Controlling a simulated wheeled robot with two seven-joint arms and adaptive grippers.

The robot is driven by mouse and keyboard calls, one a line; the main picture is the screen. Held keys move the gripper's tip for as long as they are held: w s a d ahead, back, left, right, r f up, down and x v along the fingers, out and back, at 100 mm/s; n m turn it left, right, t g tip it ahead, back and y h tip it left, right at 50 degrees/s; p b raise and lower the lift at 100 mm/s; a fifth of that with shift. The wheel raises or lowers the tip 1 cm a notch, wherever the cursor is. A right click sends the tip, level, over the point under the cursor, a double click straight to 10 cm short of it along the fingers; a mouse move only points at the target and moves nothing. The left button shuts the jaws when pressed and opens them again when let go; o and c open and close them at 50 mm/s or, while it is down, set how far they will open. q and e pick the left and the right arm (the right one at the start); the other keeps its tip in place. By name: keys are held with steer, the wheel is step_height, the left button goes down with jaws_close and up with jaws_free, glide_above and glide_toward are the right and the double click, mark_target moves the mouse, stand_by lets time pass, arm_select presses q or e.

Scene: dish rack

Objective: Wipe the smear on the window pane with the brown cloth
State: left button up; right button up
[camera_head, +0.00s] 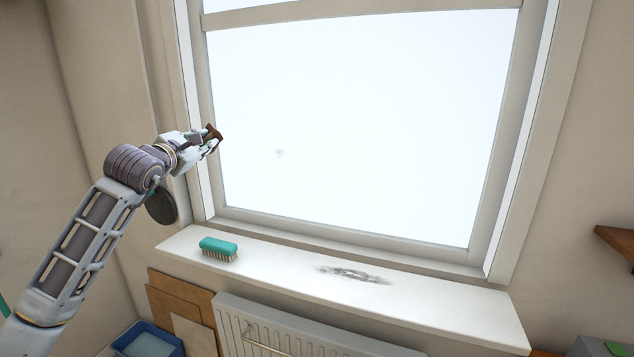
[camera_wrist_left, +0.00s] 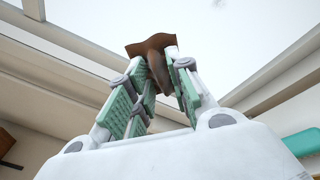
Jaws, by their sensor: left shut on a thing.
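My left gripper (camera_head: 210,143) is raised at the left edge of the window pane (camera_head: 360,110), in front of the frame. It is shut on the brown cloth (camera_head: 213,131), which sticks out past the fingertips. In the left wrist view the cloth (camera_wrist_left: 155,52) is bunched between the green-padded fingers (camera_wrist_left: 158,85). A small faint grey smear (camera_head: 280,153) is on the pane, to the right of the gripper and slightly lower. I cannot tell whether the cloth touches the glass. My right gripper is not in view.
A teal brush (camera_head: 218,248) lies at the left of the white sill (camera_head: 440,307). A grey dirty patch (camera_head: 352,274) marks the middle of the sill. A radiator (camera_head: 290,330) is below. A blue bin (camera_head: 150,340) stands at the lower left. The space before the pane is clear.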

arm_select(q)
steer(key=s+a+r+n+y, duration=0.1)
steer(key=s+a+n+y, duration=0.15)
steer(key=a, duration=0.75)
steer(key=s+d+f+m+h, duration=0.1)
steer(key=d+f+m+h, duration=0.15)
steer(key=f, duration=1.15)
steer(key=s+d+f+m+h, duration=0.1)
steer(key=d+f+m+h, duration=0.2)
steer(key=f, duration=1.2)
steer(key=s+d+f+m+g+h, duration=0.1)
steer(key=s+d+f+g+h, duration=0.15)
steer(key=s+f, duration=1.85)
steer(key=d+f+n+t+y, duration=0.2)
steer(key=d+n+y, duration=0.3)
steer(key=d+y, duration=0.3)
steer(key=shift+w+d+n+t, duration=0.3)
steer(key=shift+w+d+t, duration=0.1)
steer(key=shift+d, duration=0.6)
